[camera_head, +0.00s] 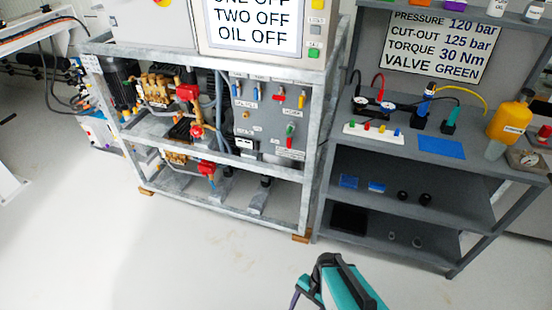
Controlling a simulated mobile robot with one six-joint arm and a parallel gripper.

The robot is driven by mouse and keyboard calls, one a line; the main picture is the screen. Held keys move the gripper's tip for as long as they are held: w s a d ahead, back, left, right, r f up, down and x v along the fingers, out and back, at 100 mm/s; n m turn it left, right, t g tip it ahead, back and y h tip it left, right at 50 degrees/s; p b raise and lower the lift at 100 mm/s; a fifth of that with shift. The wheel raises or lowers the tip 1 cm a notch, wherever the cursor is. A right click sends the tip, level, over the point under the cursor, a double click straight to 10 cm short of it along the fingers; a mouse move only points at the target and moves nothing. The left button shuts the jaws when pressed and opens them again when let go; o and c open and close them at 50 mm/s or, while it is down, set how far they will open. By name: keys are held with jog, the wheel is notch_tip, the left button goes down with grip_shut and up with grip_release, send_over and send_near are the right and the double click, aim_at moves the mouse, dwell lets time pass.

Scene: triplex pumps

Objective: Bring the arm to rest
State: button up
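A teal and black part of my arm (338,284) rises from the bottom edge, right of centre, over the pale floor. It looks like a bent joint with links running down out of the picture. It touches nothing that I can see. My gripper's fingers do not show, so I cannot see whether they hold anything.
A grey metal pump frame (304,190) with red, brass and blue fittings stands ahead. To its right is a dark shelf unit (408,144) bearing gauges, a blue pad (441,147) and a yellow bottle (509,119). The floor (170,260) in front is clear.

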jog(key=s+d+n+g+h, duration=0.1)
jog(key=s+d+n+h, duration=0.2)
jog(key=d+n, duration=0.4)
jog(key=shift+d+n, duration=0.15)
jog(key=shift+n, duration=0.55)
